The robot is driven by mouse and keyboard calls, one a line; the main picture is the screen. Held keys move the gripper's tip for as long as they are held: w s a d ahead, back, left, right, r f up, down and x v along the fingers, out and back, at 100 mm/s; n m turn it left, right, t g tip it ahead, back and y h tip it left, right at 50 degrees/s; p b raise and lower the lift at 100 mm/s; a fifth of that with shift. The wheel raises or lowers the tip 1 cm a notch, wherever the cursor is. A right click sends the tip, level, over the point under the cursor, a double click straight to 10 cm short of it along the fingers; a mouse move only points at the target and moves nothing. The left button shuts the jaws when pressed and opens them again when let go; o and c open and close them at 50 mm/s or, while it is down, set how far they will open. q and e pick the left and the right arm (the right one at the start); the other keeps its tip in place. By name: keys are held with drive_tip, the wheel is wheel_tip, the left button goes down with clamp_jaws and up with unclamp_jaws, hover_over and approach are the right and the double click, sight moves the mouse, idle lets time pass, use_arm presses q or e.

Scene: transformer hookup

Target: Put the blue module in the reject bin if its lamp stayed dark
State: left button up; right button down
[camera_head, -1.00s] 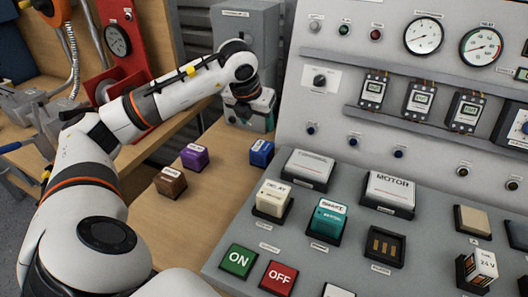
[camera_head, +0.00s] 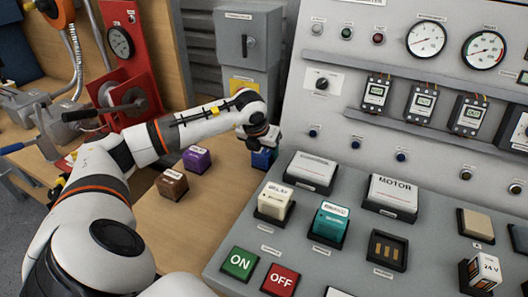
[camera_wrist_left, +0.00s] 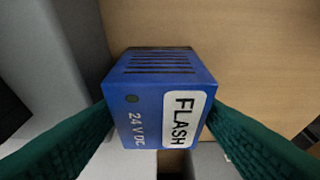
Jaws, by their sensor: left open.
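The blue module (camera_head: 262,158) stands on the wooden table at the left of the console. In the left wrist view the blue module (camera_wrist_left: 165,100) shows a slotted top, a white FLASH label, "24 V DC" and a small dark round spot. My left gripper (camera_wrist_left: 160,112) is open, with one green finger on each side of the module; I cannot tell whether they touch it. In the head view the left gripper (camera_head: 263,143) is directly above the module and partly hides it. I cannot identify a reject bin. My right gripper is not in view.
Purple (camera_head: 197,158) and brown (camera_head: 172,183) modules stand nearby on the table. The console (camera_head: 235,215) holds cream (camera_head: 275,200) and teal (camera_head: 330,220) modules and an empty-looking socket (camera_head: 387,250). A grey cabinet (camera_head: 248,50) and red gauge stand (camera_head: 122,60) are behind.

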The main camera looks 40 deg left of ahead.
use_arm(q)
drive_tip(key=shift+w+f, duration=0.2)
drive_tip(key=shift+f, duration=0.25)
drive_tip(key=shift+c, duration=0.2)
drive_tip(key=shift+r, duration=0.1)
drive_tip(key=c, duration=0.9)
